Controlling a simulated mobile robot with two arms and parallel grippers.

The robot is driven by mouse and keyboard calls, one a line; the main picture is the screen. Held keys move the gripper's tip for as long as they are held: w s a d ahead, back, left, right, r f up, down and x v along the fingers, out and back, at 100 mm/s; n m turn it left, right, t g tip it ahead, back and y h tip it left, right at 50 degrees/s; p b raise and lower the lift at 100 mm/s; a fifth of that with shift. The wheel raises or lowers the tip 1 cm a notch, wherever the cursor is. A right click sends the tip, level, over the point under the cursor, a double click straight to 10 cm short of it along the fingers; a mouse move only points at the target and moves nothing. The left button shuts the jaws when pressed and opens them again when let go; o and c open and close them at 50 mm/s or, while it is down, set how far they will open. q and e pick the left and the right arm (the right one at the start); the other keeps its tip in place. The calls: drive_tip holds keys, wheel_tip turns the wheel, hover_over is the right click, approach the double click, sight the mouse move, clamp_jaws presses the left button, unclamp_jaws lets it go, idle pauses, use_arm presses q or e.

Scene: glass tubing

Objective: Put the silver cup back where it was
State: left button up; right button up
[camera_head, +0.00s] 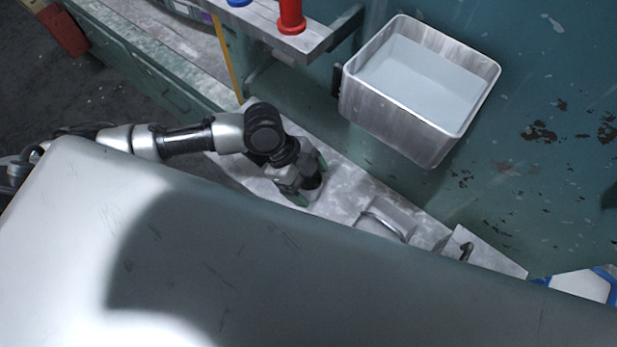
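My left gripper (311,181) is over the narrow grey bench, with a green-edged finger on either side. A small silvery piece with a dark top, perhaps the silver cup (315,194), shows between the fingers. It is mostly hidden by the gripper, and I cannot tell whether the fingers press on it. A rounded silver object (388,217) lies on the bench to the right, apart from the gripper. I cannot tell for sure which of the two is the cup. My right gripper is not in view.
A metal bin (396,127) with a pale inside hangs on the teal wall above the bench. A shelf (325,38) at the top carries a red piece (291,17) and a blue piece (238,2). A small metal block (460,246) stands at the bench's right end.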

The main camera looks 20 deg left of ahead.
use_arm(q)
drive_tip(key=shift+r, duration=0.25)
drive_tip(key=b+v, duration=0.1)
drive_tip(key=v, duration=1)
drive_tip(key=shift+a+r, duration=0.2)
drive_tip(key=shift+r, duration=0.15)
